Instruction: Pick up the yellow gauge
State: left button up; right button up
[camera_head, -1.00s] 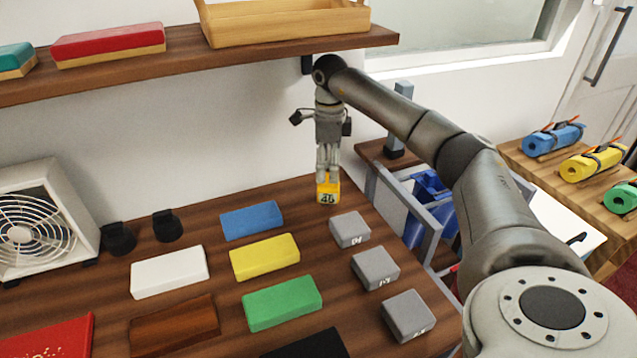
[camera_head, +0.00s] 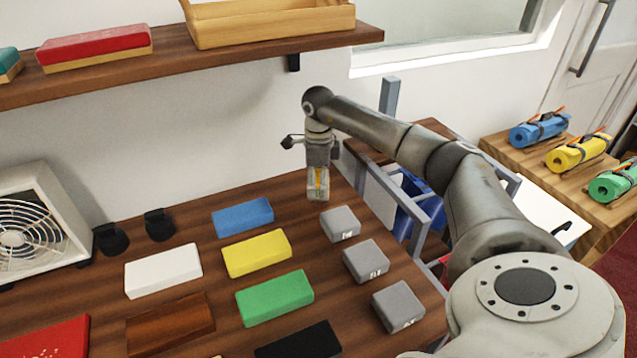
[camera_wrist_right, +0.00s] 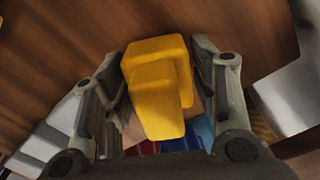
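The yellow gauge (camera_wrist_right: 157,85) is a small stepped block. In the right wrist view it stands between the two fingers of my right gripper (camera_wrist_right: 160,82), with its sides very close to both pads. I cannot tell whether the pads press on it. In the head view my right gripper (camera_head: 318,188) points down at the back right of the counter, and only a narrow yellow strip of the gauge (camera_head: 317,181) shows between the fingers. The rest of it is hidden there. My left gripper is in neither view.
Three grey blocks (camera_head: 366,260) stand in a row to the right on the dark wooden counter (camera_head: 200,222). Blue (camera_head: 243,216), yellow (camera_head: 257,252) and green (camera_head: 275,297) swatches lie to the left. A shelf (camera_head: 160,72) with a wooden tray (camera_head: 268,24) hangs above at the back.

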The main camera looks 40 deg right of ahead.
jog(key=c, duration=0.8)
jog(key=shift+r, duration=0.15)
